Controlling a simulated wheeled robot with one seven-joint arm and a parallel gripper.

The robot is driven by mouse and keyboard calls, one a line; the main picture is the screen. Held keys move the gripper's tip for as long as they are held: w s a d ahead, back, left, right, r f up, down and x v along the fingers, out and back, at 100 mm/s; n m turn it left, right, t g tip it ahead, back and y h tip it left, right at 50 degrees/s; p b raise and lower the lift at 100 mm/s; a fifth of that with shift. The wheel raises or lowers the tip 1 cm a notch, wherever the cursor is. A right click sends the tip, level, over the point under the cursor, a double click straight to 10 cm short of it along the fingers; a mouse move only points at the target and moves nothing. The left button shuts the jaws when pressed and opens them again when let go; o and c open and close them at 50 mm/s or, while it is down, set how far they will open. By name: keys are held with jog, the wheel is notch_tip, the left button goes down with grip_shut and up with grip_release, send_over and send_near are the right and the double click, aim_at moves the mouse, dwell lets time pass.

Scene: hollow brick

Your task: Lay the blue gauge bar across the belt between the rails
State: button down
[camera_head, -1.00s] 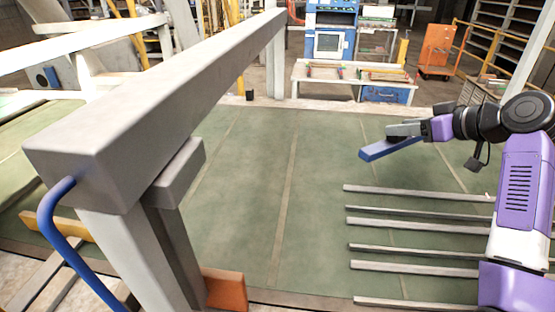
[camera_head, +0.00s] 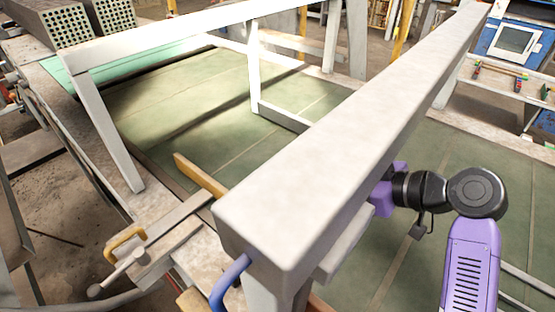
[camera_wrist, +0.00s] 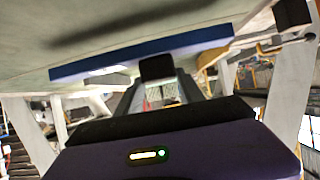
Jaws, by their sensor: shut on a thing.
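The blue gauge bar (camera_wrist: 100,64) shows in the wrist view, stretched across the upper part of the picture. My gripper (camera_wrist: 157,68) is shut on it near its middle. A pale green surface with a dark shadow lies beyond the bar; whether the bar touches it I cannot tell. In the head view the bar and my fingers are hidden behind a thick grey beam; only my purple and black wrist shows at its right side. The green belt (camera_head: 200,95) spreads under and on both sides of the beam. I cannot tell which bars are the rails.
The thick grey beam (camera_head: 350,120) crosses the belt close to my arm. A white frame (camera_head: 150,35) stands over the belt farther left. An orange-yellow board (camera_head: 200,175) and a blue pipe (camera_head: 228,285) are near the beam's close end. Hollow bricks (camera_head: 45,28) stand at the back left.

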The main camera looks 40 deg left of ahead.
jog(key=shift+w+a+f+b, duration=0.2)
jog(key=shift+a+f+b, duration=0.45)
jog(key=shift+a, duration=2.4)
jog(key=shift+w+a+f+b, duration=0.15)
jog(key=shift+a+f+b, duration=0.5)
jog(key=shift+a, duration=2.35)
jog(key=shift+w+a+f+b, duration=0.3)
jog(key=shift+a+b, duration=0.55)
jog(key=shift+a, duration=2.2)
jog(key=shift+s+f, duration=0.1)
jog(key=shift+f, duration=0.15)
jog(key=c, duration=0.7)
grip_release()
jog(key=shift+r, duration=0.2)
jog(key=shift+p+v, duration=3)
jog(key=shift+v, duration=2.95)
jog(key=shift+f, duration=0.1)
